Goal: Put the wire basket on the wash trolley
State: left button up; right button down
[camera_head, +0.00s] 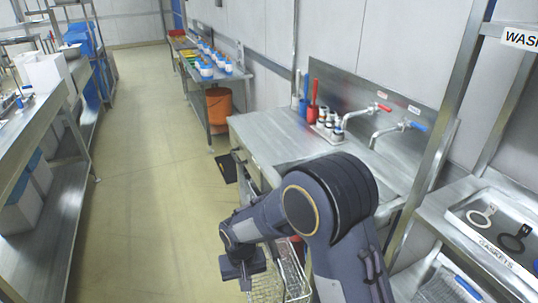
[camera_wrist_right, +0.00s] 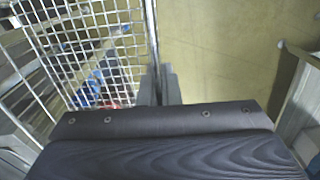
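The wire basket (camera_head: 290,275) hangs low in front of me, partly hidden behind my right arm. Its grid also fills the left of the right wrist view (camera_wrist_right: 75,40). My right gripper (camera_head: 243,268) is at the basket's left side. In the wrist view its fingers (camera_wrist_right: 159,84) look closed around a vertical metal edge of the basket. My left gripper is in neither view. A cut-off sign reading "WAS" (camera_head: 525,39) is on a metal frame at the right; I cannot tell whether that frame is the wash trolley.
A steel sink bench (camera_head: 270,135) with taps stands close beyond my arm. A tray marked gaskets (camera_head: 495,250) lies on the right-hand unit. A steel shelf bench (camera_head: 40,130) lines the left. The floor aisle (camera_head: 145,190) between is clear. An orange bin (camera_head: 219,105) stands farther back.

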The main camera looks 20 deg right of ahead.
aim_at(273, 134)
jog(key=i+j+z, duration=0.15)
jog(key=i+j, duration=0.2)
jog(key=i, duration=0.3)
jog(key=i+j+z, duration=0.15)
jog(key=i+j, duration=0.3)
jog(key=i, duration=0.2)
jog(key=i+j+z, duration=0.15)
jog(key=i+j, duration=0.4)
jog(key=i, duration=0.05)
